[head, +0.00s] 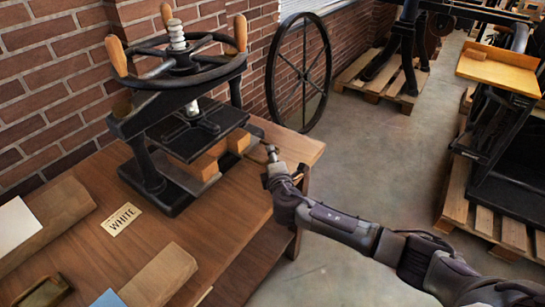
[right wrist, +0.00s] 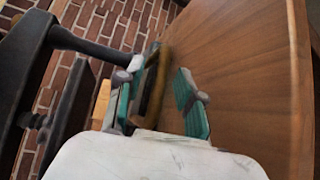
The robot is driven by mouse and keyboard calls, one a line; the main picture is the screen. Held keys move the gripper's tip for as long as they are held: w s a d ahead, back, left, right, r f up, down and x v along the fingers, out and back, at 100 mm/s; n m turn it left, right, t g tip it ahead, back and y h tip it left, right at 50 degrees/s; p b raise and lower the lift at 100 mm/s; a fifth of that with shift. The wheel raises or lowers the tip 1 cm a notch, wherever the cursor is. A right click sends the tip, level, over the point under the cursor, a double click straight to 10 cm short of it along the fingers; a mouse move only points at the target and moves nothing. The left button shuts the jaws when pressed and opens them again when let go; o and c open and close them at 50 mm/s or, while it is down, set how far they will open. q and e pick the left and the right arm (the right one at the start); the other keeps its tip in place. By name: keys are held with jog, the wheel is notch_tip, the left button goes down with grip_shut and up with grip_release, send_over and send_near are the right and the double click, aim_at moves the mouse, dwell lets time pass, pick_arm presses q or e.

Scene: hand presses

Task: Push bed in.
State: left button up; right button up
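The black hand press (head: 160,115) stands on the wooden table near the brick wall, with a round handwheel and wooden handles on top. Orange-brown wooden blocks (head: 208,160) show at its front, below a dark flat plate (head: 205,132). I cannot tell for sure which part is the bed. My right gripper (head: 271,154) is just right of the press, above the table's right end. In the right wrist view its green-padded fingers (right wrist: 155,92) are apart, with a blurred brown piece showing between them; contact cannot be told. My left gripper is not in view.
The table (head: 105,180) also bears a card reading "WHITE" (head: 121,219), wooden blocks (head: 160,276) and a small tray (head: 43,292). A large spoked wheel (head: 302,73) stands behind the table. Pallets with machines are at the right, with open grey floor (head: 385,150) between.

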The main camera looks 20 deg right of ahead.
jog(key=shift+w, duration=0.1)
grip_shut()
dwell(0.3)
jog(key=w+a+b, duration=0.1)
jog(key=w, duration=0.1)
jog(key=w+a+b, duration=0.1)
jog(key=shift+w+a, duration=0.35)
jog(key=shift+a, duration=0.05)
jog(key=shift+r, duration=0.1)
